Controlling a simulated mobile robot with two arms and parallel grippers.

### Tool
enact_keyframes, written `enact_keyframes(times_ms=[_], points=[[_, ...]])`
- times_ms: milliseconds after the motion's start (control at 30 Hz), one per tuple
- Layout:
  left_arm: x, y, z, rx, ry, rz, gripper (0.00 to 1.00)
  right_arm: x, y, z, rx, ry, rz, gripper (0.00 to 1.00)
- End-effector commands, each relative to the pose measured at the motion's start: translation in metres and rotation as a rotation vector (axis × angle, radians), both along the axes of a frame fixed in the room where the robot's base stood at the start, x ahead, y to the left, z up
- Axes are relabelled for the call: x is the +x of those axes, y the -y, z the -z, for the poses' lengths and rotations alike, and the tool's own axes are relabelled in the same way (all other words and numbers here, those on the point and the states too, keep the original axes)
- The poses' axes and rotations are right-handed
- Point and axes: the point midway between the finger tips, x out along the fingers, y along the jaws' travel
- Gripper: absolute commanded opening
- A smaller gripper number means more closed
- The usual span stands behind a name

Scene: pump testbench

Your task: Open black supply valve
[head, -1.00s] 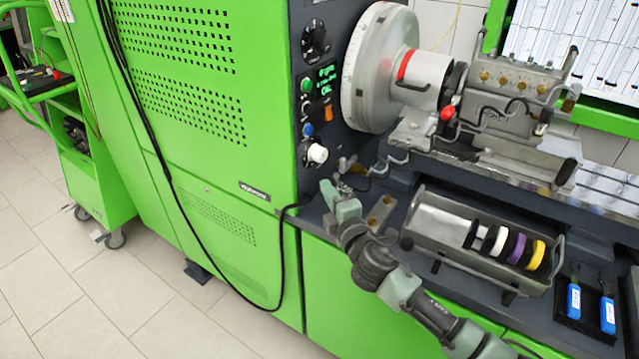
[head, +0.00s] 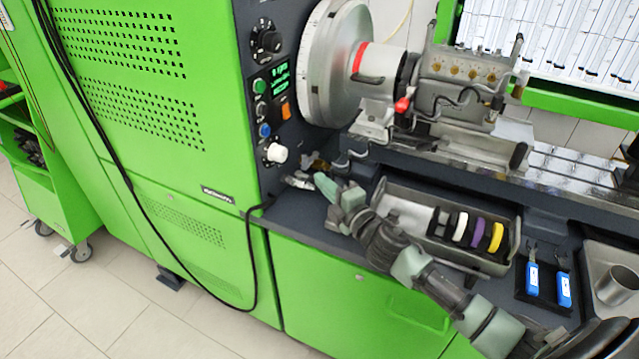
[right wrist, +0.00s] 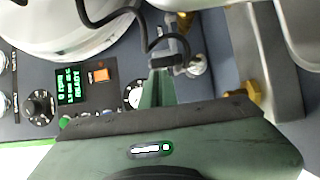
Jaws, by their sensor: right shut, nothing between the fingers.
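My right gripper (head: 322,180) is at the left end of the bench ledge, below the lathe chuck and right of the white knob. In the right wrist view its green finger (right wrist: 157,92) is shut, with nothing held. A small black handle-like piece (right wrist: 168,56) beside a silver fitting (right wrist: 197,66) is right at the fingertip; it looks like the black supply valve. I cannot tell whether they touch. In the head view a small brass and silver fitting (head: 316,163) shows just above the gripper; the black handle is not clear there. My left gripper is not in view.
The control panel has a white knob (head: 277,153) and an orange button (head: 286,111). The chuck (head: 325,75) overhangs the fittings. A black hose (right wrist: 140,15) loops near the fingertip. A grey tray (head: 395,200) with coloured rings stands to the right.

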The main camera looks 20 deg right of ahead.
Motion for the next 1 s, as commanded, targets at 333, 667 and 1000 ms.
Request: enact_keyframes(times_ms=[333,667,1000], points=[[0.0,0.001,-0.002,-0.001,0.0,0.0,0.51,0.005,0.011,-0.002,-0.002,0.001,0.011,0.0],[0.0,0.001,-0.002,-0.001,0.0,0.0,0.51,0.007,0.014,-0.003,-0.007,0.004,0.015,0.0],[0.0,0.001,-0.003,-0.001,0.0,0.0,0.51,0.007,0.014,-0.006,-0.009,0.005,0.015,0.0]])
